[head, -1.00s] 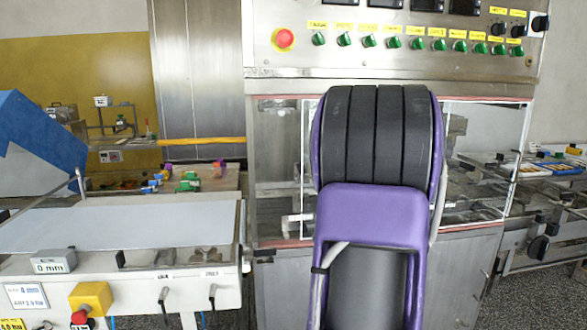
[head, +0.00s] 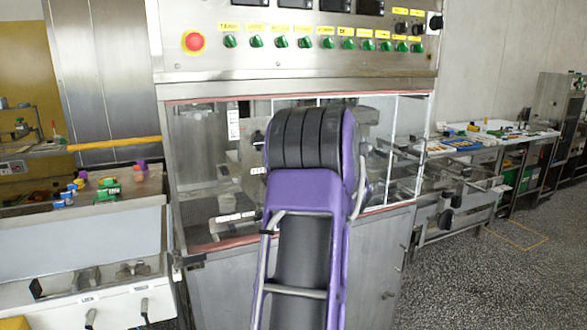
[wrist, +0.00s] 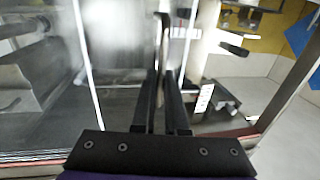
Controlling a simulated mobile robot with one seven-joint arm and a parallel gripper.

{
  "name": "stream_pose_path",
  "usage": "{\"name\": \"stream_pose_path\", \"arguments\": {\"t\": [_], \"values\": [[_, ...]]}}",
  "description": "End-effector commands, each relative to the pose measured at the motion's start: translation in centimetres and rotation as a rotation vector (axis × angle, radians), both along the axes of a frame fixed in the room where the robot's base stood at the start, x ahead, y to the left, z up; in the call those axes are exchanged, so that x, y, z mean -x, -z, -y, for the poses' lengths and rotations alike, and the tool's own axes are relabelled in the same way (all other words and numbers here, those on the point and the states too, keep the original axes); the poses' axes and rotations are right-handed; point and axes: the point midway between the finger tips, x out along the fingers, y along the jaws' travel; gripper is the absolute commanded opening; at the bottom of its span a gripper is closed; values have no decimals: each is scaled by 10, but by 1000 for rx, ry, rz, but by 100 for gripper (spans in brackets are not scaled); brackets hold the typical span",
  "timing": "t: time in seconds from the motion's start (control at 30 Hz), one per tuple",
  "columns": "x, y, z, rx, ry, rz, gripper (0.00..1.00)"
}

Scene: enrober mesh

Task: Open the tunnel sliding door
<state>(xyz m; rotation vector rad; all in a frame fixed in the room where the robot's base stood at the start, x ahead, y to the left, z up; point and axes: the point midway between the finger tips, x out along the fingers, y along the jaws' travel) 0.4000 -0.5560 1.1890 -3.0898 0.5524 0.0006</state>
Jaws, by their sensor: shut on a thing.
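The tunnel is the clear-walled section of a steel machine, below its control panel. Its transparent sliding door (head: 381,125) has thin pale edges and sits toward the right of the front, partly behind my arm. An opening (head: 200,140) shows to its left. In the wrist view, the two dark fingers of my gripper (wrist: 161,85) are close together on a thin upright door handle or edge (wrist: 164,32); which one I cannot tell. The gripper is hidden behind my arm in the head view.
A control panel (head: 300,45) with green knobs and a red button is above the tunnel. A long bench (head: 490,135) runs along the right wall. The speckled floor at right is open.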

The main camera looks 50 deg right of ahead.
Motion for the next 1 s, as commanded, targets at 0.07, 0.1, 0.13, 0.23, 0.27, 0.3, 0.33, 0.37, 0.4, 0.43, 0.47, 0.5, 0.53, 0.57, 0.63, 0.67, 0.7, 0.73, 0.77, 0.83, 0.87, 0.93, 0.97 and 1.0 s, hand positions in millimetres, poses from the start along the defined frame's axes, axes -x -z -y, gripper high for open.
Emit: {"name": "stream_pose_path", "arguments": {"t": [0.07,0.1,0.13,0.23,0.27,0.3,0.33,0.37,0.4,0.43,0.47,0.5,0.53,0.57,0.63,0.67,0.7,0.73,0.77,0.83,0.87,0.93,0.97,1.0], "values": [[0,-2,1,2,2,3,0],[0,-2,1,2,2,3,13],[0,-2,1,2,2,3,18],[0,-2,0,2,1,3,36],[0,-2,0,2,1,2,41],[0,-1,0,2,1,2,41],[0,-1,0,2,1,2,41],[0,-1,0,2,1,2,41],[0,-1,0,1,1,2,41],[0,-1,0,1,0,2,41],[-1,-1,0,1,0,2,41],[-1,-1,0,1,0,2,41],[0,-1,0,1,0,2,41],[0,-1,0,1,0,2,41],[4,-1,-1,1,1,1,41],[7,-1,-2,1,1,1,41],[11,-1,-4,1,2,1,41],[16,-1,-5,1,3,1,41],[21,-1,-7,2,3,2,41],[35,-1,-12,1,5,2,41],[41,-1,-15,2,4,2,41],[58,-1,-20,1,6,2,41],[65,-1,-23,1,5,3,41],[74,0,-27,1,5,2,41]]}}
